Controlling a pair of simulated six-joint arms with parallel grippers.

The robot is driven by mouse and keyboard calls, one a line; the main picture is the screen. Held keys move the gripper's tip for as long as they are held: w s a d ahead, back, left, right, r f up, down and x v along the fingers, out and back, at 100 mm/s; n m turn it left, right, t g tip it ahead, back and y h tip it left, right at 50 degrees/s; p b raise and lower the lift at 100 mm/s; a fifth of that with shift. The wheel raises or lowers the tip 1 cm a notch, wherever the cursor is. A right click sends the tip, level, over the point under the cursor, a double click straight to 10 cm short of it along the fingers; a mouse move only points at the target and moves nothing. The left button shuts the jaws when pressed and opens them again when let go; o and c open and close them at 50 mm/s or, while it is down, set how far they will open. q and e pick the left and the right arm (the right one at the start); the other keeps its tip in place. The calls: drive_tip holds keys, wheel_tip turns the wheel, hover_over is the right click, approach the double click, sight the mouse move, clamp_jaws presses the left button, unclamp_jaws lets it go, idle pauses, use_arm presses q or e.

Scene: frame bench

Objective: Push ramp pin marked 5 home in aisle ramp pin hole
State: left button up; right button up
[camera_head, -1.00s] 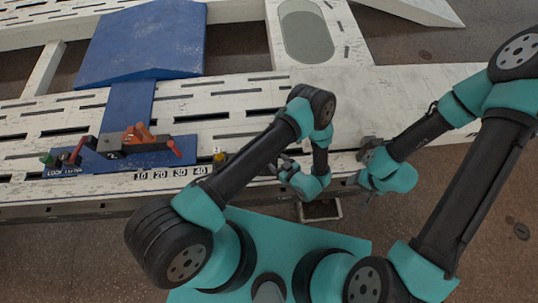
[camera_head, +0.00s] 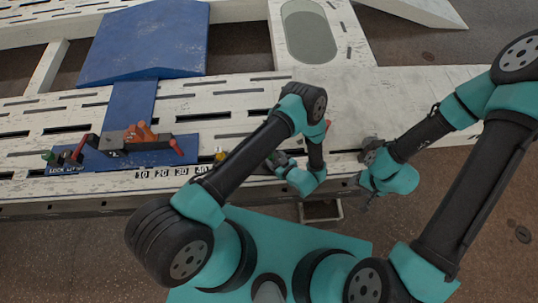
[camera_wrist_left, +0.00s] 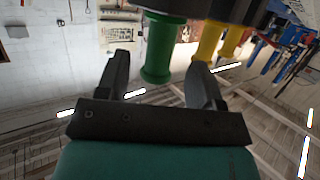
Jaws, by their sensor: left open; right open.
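In the left wrist view a green cylindrical handle (camera_wrist_left: 158,50) with a flanged end hangs from a dark part at the top. It shows between the two fingers of my left gripper (camera_wrist_left: 160,66), which is open, with a gap on either side. I cannot read a 5 on it, and no pin hole is visible there. In the head view my left gripper (camera_head: 277,160) is at the bench's front edge, partly hidden by its own arm. My right gripper (camera_head: 369,153) is open and empty near the same edge, to the right.
Yellow handles (camera_wrist_left: 210,42) hang beside the green one. A blue ramp (camera_head: 145,40) lies behind.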

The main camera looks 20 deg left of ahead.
use_arm(q)
drive_tip(key=shift+x, duration=2.35)
clamp_jaws()
drive_tip(key=shift+r, duration=0.1)
wheel_tip(320, 180, up, 10)
drive_tip(key=shift+f, duration=0.1)
